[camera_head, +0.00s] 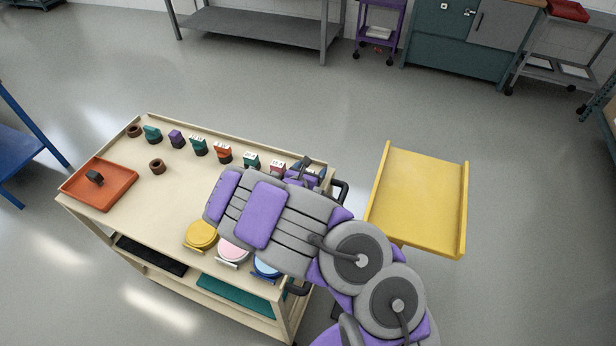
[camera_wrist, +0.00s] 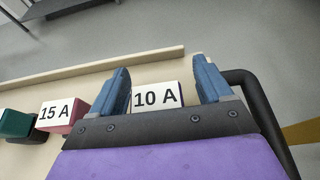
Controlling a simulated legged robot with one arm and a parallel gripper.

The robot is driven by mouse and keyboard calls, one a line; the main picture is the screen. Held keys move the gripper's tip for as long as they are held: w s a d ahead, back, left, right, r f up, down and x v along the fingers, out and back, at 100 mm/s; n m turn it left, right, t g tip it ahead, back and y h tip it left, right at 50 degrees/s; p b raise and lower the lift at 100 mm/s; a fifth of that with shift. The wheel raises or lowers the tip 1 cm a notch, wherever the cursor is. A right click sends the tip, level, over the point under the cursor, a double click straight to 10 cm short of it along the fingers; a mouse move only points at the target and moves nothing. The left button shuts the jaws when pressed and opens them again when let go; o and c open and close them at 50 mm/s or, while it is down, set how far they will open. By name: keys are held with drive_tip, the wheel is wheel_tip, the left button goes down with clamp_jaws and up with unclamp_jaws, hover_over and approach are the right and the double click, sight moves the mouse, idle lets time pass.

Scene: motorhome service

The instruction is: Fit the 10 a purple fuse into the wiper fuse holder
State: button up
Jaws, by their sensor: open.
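The 10 A fuse (camera_wrist: 156,96) shows in the wrist view as a white "10 A" label with a narrow purple edge; the rest of its body is hidden behind my gripper. My gripper (camera_wrist: 161,68) is open, with one blue finger on each side of this fuse. The left finger is close to the label, with a wider gap at the right finger. In the head view my gripper (camera_head: 304,168) is over the far right end of the cart, and my arm covers much of that end. I cannot tell which thing is the wiper fuse holder.
A pink 15 A block (camera_wrist: 63,115) stands left of my gripper. Several coloured blocks line the cart's (camera_head: 180,190) far side. A red tray (camera_head: 100,185) holds a dark piece. Yellow (camera_head: 201,234), pink and blue discs sit along the near edge. A black handle (camera_wrist: 262,110) is at right.

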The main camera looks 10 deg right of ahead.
drive_tip(key=shift+a, duration=0.5)
drive_tip(key=c, duration=0.4)
drive_tip(key=shift+d, duration=0.2)
drive_tip(key=c, duration=0.7)
drive_tip(key=shift+r, duration=0.5)
wheel_tip(320, 180, up, 3)
drive_tip(key=shift+r+p, duration=0.15)
drive_tip(key=shift+p, duration=0.5)
drive_tip(key=s+a, duration=0.1)
drive_tip(key=s, duration=0.1)
drive_tip(key=s+a+p, duration=0.1)
drive_tip(key=s, duration=0.2)
drive_tip(key=s+a, duration=0.1)
drive_tip(key=s, duration=0.2)
drive_tip(key=shift+s+a+r+p, duration=0.1)
drive_tip(key=shift+a+p, duration=0.25)
drive_tip(key=shift+s+a+r+p, duration=0.1)
drive_tip(key=shift+s+a+p, duration=0.25)
drive_tip(key=shift+s, duration=0.7)
drive_tip(key=shift+s+a+r+p, duration=0.15)
drive_tip(key=shift+s+a, duration=0.35)
drive_tip(key=shift+s, duration=0.6)
drive_tip(key=shift+s+a+r+p, duration=0.1)
drive_tip(key=shift+s+a+p, duration=0.3)
drive_tip(key=shift+s, duration=0.75)
drive_tip(key=shift+r+p, duration=0.2)
drive_tip(key=shift+p, duration=0.7)
drive_tip(key=shift+r, duration=0.1)
